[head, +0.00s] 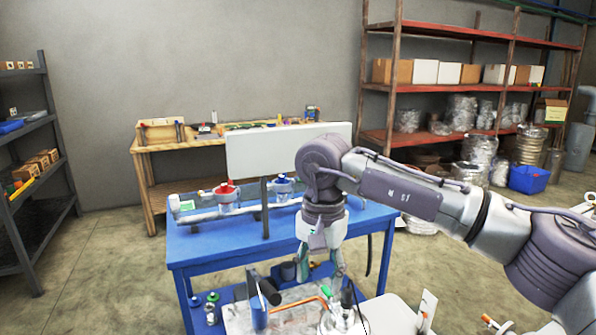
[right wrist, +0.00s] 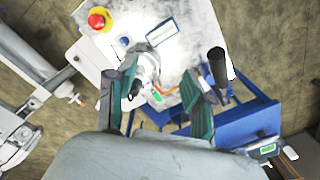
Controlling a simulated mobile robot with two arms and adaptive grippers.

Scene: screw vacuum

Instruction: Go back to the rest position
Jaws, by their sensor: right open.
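I cannot tell the gap between fingertips and fitting. My left gripper is not in view.
A white panel (head: 262,152) stands on the blue table, by a pipe with a red valve (head: 224,188) and a blue valve (head: 283,182). A red emergency button (right wrist: 97,20) sits on the worktop. Shelves (head: 440,137) stand behind; floor at left (head: 100,270) is clear.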

